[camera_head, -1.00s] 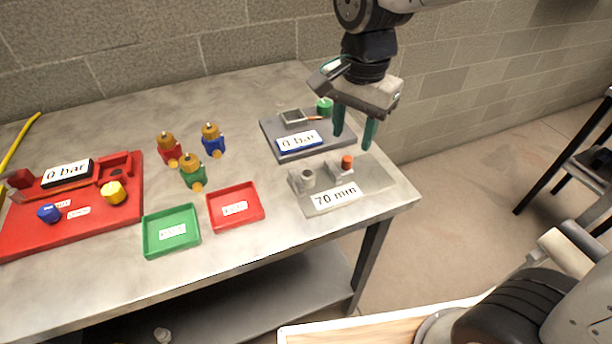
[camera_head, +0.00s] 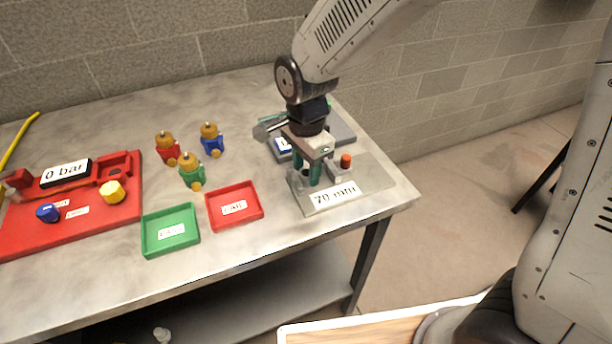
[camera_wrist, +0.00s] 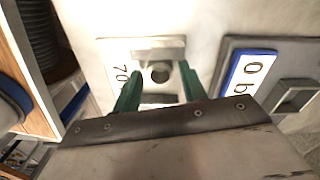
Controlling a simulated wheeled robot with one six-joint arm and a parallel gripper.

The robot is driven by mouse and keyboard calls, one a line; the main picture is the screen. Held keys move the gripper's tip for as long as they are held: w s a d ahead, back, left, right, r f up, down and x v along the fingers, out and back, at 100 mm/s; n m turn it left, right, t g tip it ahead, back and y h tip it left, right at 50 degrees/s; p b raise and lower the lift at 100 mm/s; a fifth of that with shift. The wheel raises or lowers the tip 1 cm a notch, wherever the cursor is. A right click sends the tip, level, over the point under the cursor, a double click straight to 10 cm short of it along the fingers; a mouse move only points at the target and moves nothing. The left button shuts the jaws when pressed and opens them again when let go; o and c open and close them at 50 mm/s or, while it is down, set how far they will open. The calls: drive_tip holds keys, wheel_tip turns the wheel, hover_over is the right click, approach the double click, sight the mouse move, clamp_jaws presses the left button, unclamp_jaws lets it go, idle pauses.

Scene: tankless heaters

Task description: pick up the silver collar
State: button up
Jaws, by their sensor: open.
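The silver collar (camera_wrist: 160,74) shows in the wrist view as a small grey ring with a dark hole, at the grey plate with the "70 mm" label. My gripper (camera_wrist: 162,80) is open, with one green finger on each side of the collar. I cannot tell whether either finger touches it. In the head view my gripper (camera_head: 309,176) points down over the left part of the grey plate (camera_head: 375,180), and its fingers largely hide the collar.
An orange-topped piece (camera_head: 346,161) stands on the plate just right of my gripper. The dark gauge base (camera_head: 343,133) lies behind. A red tray (camera_head: 250,192) and a green tray (camera_head: 171,246) are left, with several coloured valves (camera_head: 191,172) behind them.

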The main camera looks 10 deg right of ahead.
drive_tip(key=shift+f, duration=0.1)
drive_tip(key=c, duration=0.8)
drive_tip(key=shift+c, duration=0.2)
